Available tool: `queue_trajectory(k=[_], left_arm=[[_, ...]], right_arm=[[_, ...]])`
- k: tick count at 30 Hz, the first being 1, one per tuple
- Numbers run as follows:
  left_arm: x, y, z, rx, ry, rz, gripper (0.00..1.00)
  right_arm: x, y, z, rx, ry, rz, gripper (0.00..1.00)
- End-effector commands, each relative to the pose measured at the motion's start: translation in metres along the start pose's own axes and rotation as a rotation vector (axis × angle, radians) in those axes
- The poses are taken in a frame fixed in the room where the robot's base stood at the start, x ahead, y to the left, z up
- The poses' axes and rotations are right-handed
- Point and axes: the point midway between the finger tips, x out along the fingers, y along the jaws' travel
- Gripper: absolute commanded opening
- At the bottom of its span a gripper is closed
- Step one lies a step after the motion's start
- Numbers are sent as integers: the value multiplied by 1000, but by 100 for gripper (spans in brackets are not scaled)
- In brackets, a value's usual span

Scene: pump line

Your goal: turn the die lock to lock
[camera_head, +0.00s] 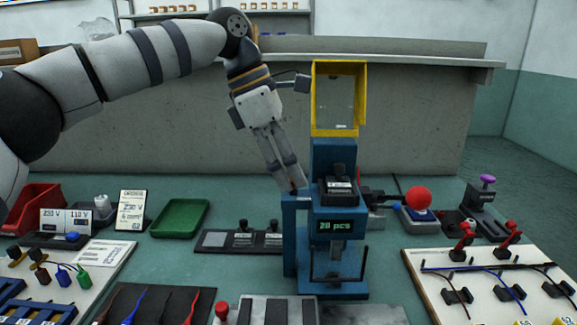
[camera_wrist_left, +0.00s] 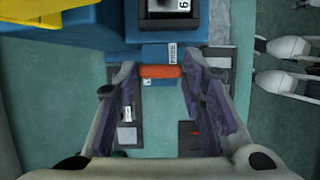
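The blue press (camera_head: 340,260) stands on the bench with a yellow frame (camera_head: 363,100) on top and a display reading "20 pcs". The die lock appears to be the orange-red bar (camera_wrist_left: 160,71) at the press's side, with a small label reading "FREE" just behind it. My left gripper (camera_head: 296,187) reaches down at the left side of the press. In the left wrist view my left gripper (camera_wrist_left: 155,78) is open, with its fingers on either side of the bar and gaps showing. In the head view the lock is mostly hidden by the fingers. My right gripper is not in view.
A green tray (camera_head: 180,218) and a dark panel with two black knobs (camera_head: 243,240) lie left of the press. A red ball handle (camera_head: 418,199) is at the right. A board with red toggles (camera_head: 490,280) lies front right. Bare bench shows between them.

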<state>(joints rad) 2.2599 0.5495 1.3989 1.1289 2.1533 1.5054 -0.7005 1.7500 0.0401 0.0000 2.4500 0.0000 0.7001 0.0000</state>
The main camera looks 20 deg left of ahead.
Motion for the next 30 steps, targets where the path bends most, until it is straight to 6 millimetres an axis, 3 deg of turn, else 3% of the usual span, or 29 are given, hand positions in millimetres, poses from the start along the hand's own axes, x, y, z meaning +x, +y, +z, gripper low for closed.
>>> queue_trajectory(k=[11,14,23,30], left_arm=[[-4,0,0,0,0,1,45],[-21,1,1,-1,-2,4,45],[-99,0,1,-1,-2,3,45],[-120,0,0,0,1,0,45]], right_arm=[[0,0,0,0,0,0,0],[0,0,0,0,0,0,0],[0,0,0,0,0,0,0],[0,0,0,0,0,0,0]])
